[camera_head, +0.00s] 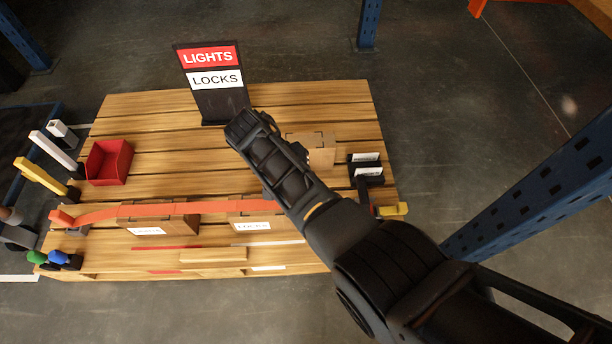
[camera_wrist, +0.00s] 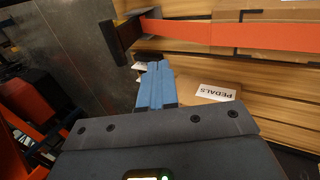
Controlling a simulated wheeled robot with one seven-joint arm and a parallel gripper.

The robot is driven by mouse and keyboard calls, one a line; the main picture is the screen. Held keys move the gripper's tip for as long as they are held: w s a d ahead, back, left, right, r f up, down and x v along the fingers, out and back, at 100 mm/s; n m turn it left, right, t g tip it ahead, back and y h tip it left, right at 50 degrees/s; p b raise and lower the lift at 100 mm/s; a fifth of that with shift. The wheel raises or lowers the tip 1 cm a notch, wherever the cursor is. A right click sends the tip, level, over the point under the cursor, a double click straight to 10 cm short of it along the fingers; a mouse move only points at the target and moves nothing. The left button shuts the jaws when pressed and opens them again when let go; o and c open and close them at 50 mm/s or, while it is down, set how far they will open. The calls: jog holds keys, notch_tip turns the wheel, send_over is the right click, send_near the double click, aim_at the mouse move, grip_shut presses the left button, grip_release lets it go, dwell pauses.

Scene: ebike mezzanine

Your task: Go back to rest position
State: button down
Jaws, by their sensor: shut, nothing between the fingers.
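My gripper (camera_wrist: 156,82) shows in the wrist view as two blue fingers pressed together, with nothing between them. The fingers are over the pallet top, close to a white label reading PEDALS (camera_wrist: 216,92) and an orange strap (camera_wrist: 215,35). I cannot tell whether they touch anything. In the head view my black arm reaches from the lower right across the wooden pallet (camera_head: 150,100), and it hides most of the gripper.
On the pallet stand a LIGHTS/LOCKS sign (camera_head: 212,80), a red bin (camera_head: 109,162), a cardboard box (camera_head: 320,152) and small black labelled items (camera_head: 366,170). An orange strap (camera_head: 100,214) crosses labelled boxes (camera_head: 158,226). A blue post (camera_head: 545,195) rises at right. Grey floor lies beyond the pallet.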

jog(key=s+d+f+n+t+y, duration=0.1)
jog(key=s+d+f+y, duration=0.15)
jog(key=s+f, duration=0.4)
jog(key=s+d+f+t+y, duration=0.2)
jog(key=s+d+f, duration=0.25)
jog(key=f, duration=0.25)
jog(key=s+d+r+t+y, duration=0.1)
jog(key=s+d+r+t, duration=0.15)
jog(key=s, duration=0.65)
jog(key=s+d+r+t+y, duration=0.2)
jog(key=s+d+r, duration=0.2)
jog(key=s, duration=0.4)
jog(key=s+d+r+t+h, duration=0.15)
jog(key=s+r, duration=0.25)
jog(key=r, duration=0.6)
jog(key=s+d+r+m+t+y, duration=0.1)
jog(key=s+d+r+t, duration=0.3)
jog(key=r, duration=0.6)
jog(key=s+r+t+h, duration=0.15)
jog(key=s+r, duration=0.35)
jog(key=r, duration=0.6)
notch_tip(320, 180, up, 25)
jog(key=p, duration=2.4)
jog(key=shift+d+f, duration=0.15)
jog(key=shift+d, duration=0.05)
